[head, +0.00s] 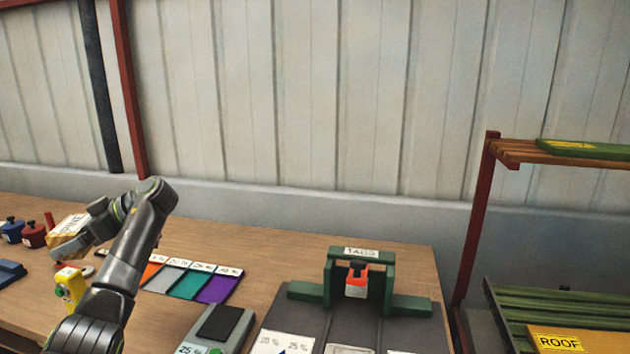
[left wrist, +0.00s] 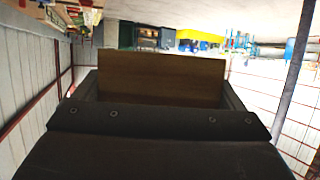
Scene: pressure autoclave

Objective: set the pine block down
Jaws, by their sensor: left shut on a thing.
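The pine block (head: 72,222) is a pale wooden block with a label that reads PINE, at the left of the bench in the head view. My left gripper (head: 66,243) is shut on it, and the gripper and wrist cover part of it. In the left wrist view the block's brown face (left wrist: 160,76) stands between the dark jaws. I cannot tell whether the block touches the bench. My right gripper is not in view.
A yellow device (head: 70,287) stands just below the held block. Red (head: 33,236) and blue (head: 12,230) jars stand to its left. Coloured cards (head: 188,284), a scale (head: 216,326) and a green TAGS stand (head: 332,278) lie to the right. Bare bench (head: 290,245) shows behind.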

